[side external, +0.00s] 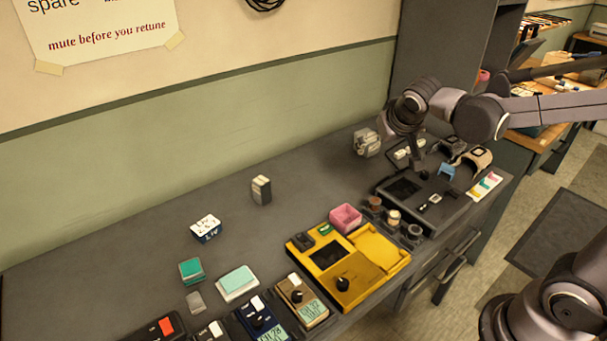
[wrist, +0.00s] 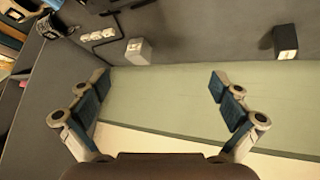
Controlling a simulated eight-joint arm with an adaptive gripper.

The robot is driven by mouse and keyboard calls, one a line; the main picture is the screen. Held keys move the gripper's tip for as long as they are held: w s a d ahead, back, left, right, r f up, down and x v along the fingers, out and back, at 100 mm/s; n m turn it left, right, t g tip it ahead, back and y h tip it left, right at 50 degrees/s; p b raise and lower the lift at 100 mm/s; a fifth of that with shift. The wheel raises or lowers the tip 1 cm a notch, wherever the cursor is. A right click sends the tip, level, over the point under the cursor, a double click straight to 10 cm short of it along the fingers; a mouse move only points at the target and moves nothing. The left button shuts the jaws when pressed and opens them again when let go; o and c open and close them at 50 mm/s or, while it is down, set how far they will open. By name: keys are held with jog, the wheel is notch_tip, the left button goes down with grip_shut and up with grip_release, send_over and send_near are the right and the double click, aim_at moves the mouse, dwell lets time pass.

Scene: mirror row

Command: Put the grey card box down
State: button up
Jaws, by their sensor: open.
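The grey card box (side external: 366,142) stands on the dark bench top near the wall, towards the far end. In the wrist view the box (wrist: 138,50) shows as a small pale grey block, apart from both fingers. My gripper (side external: 416,156) is to the right of the box in the side view, above the bench. In the wrist view my gripper (wrist: 158,80) has its two blue-padded fingers spread wide with nothing between them. The fingertips are hard to make out in the side view.
A black box with a pale top (side external: 261,189) stands nearer along the wall; it also shows in the wrist view (wrist: 286,40). A socket strip (side external: 408,150) lies beside the grey box. A yellow unit (side external: 345,262) and several pedals line the front. Bench between the two boxes is clear.

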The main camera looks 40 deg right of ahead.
jog(key=s+a+f+n+y, duration=0.1)
jog(key=s+a+n+y, duration=0.1)
jog(key=s+a, duration=0.2)
jog(key=s+a+f+n+t+y, duration=0.1)
jog(key=s+a, duration=0.3)
jog(key=s, duration=0.4)
jog(key=shift+s+n+y, duration=0.35)
jog(key=shift+n+y, duration=0.35)
